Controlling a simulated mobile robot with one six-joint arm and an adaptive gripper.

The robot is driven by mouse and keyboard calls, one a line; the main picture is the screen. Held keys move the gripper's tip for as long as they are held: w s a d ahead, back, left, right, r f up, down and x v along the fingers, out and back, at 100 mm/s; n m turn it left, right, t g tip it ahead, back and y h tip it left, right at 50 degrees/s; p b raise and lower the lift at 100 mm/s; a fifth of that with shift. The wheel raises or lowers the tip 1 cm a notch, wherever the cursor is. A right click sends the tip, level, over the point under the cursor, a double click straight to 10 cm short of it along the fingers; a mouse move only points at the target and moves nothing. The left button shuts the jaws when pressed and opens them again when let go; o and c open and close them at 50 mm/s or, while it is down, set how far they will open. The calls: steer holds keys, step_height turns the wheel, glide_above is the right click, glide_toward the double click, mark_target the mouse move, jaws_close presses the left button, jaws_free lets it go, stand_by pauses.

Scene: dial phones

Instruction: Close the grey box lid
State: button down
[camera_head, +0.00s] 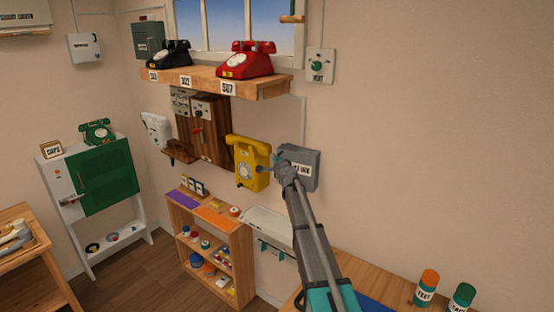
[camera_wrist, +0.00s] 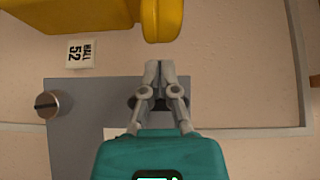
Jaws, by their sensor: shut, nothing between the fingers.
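The grey box (camera_head: 310,158) is mounted on the wall to the right of the yellow phone; a white label on it is partly hidden by my arm. My gripper (camera_head: 278,157) is shut and empty at the box's left side. In the wrist view the shut fingertips (camera_wrist: 152,66) reach past the edge of a flat grey panel (camera_wrist: 85,95). The panel has a round metal knob (camera_wrist: 52,104) at its left and a dark opening partly hidden behind my fingers. I cannot tell whether the fingers touch the panel, or how far open the lid stands.
The yellow phone (camera_head: 246,150) hangs close to my gripper; its yellow body (camera_wrist: 162,18) also shows in the wrist view, beside a small "HALL 52" label (camera_wrist: 84,53). A wooden shelf (camera_head: 200,78) with phones is above. A low bookcase (camera_head: 240,245) is below. The wall at right is clear.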

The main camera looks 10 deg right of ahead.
steer(key=shift+s+d, duration=0.15)
steer(key=shift+d, duration=0.1)
steer(key=s+a, duration=0.7)
steer(key=s, duration=0.5)
steer(key=shift+a+r, duration=0.2)
steer(key=shift+r, duration=0.05)
steer(key=s+d+m+h, duration=0.1)
steer(key=s+d, duration=0.6)
steer(key=shift+s+d+f+h, duration=0.2)
steer(key=shift+d+f+h, duration=0.05)
steer(key=shift+h, duration=0.15)
steer(key=shift+w, duration=0.1)
steer(key=w, duration=1.3)
steer(key=shift+w+d+f+b, duration=0.2)
steer(key=shift+w+d+b, duration=0.1)
steer(key=shift+w, duration=0.1)
